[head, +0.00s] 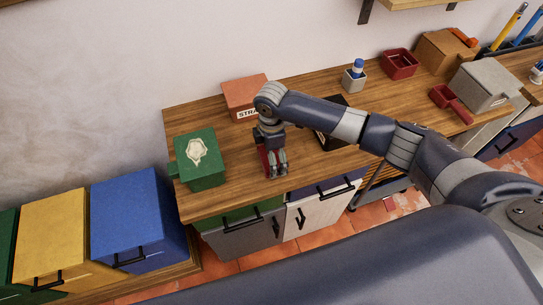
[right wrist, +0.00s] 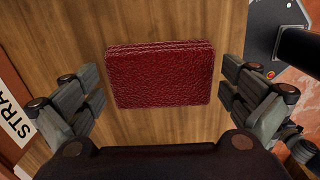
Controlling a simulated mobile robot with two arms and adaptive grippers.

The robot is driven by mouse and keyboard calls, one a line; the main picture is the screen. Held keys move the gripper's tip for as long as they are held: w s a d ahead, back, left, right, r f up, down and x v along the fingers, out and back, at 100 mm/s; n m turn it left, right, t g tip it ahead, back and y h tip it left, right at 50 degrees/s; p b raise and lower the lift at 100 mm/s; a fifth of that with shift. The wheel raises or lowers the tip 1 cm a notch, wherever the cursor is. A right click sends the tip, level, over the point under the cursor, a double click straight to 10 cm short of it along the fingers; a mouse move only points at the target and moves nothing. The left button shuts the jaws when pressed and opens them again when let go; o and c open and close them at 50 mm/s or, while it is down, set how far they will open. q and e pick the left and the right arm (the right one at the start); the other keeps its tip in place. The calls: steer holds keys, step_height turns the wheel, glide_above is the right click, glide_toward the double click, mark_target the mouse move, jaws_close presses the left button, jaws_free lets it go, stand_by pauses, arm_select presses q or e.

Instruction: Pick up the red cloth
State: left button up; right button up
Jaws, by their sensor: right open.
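The red cloth (right wrist: 161,75) is a dark red, textured, folded rectangle lying flat on the wooden counter in the right wrist view. In the head view only a strip of the cloth (head: 264,160) shows beside the fingers; the rest is hidden by my gripper. My right gripper (head: 276,174) points down over the cloth. In the right wrist view my right gripper (right wrist: 163,95) is open, with one finger pair on each side of the cloth and nothing held. I cannot tell how far above the counter the fingertips are. My left gripper is not in view.
On the wooden counter (head: 220,205), a green box (head: 200,172) with a pale top piece stands left of my gripper. An orange-red box (head: 243,92) is behind, and a dark box (head: 325,140) stands right, partly behind my arm. Bare counter lies between the green box and gripper.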

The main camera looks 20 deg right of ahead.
steer(key=shift+f, duration=0.3)
steer(key=c, duration=0.8)
steer(key=shift+r, duration=0.15)
steer(key=shift+r, duration=0.2)
steer(key=r, duration=0.1)
steer(key=r+b, duration=0.1)
steer(key=shift+s+a+r, duration=0.15)
steer(key=shift+s+r, duration=0.25)
steer(key=s+a+b, duration=0.1)
steer(key=s+a, duration=0.1)
steer(key=s, duration=0.5)
steer(key=s+a+r+b, duration=0.1)
steer(key=s+a, duration=0.2)
steer(key=s, duration=0.4)
steer(key=shift+s+r+b, duration=0.15)
steer(key=shift+r+b, duration=0.15)
steer(key=shift+b, duration=0.1)
